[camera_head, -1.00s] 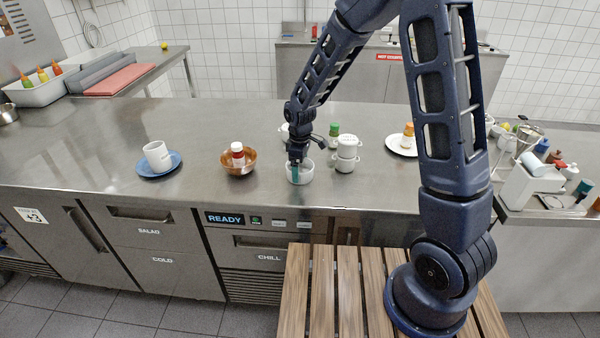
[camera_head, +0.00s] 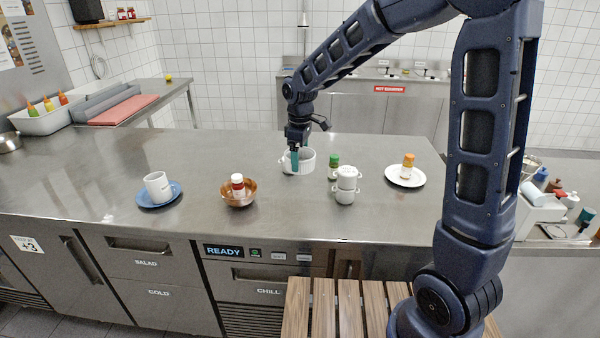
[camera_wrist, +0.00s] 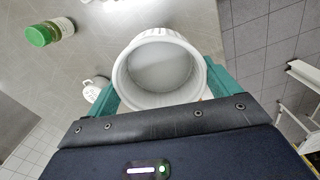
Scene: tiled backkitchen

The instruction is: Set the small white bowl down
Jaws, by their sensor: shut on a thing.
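The small white bowl (camera_head: 307,160) is in my gripper (camera_head: 294,160), over the back middle part of the steel counter. In the wrist view the round white bowl (camera_wrist: 160,72) sits between the two teal fingers, its open top facing the camera and its inside empty. The fingers press on it from both sides. I cannot tell whether its base touches the counter. A bit of white shows just left of the fingers in the head view; I cannot tell what it belongs to.
A green-capped jar (camera_head: 334,167) and stacked white pots (camera_head: 346,184) stand close on the right. A white plate (camera_head: 392,179) holds an orange-capped jar. Counter (camera_head: 225,155) behind these is clear.

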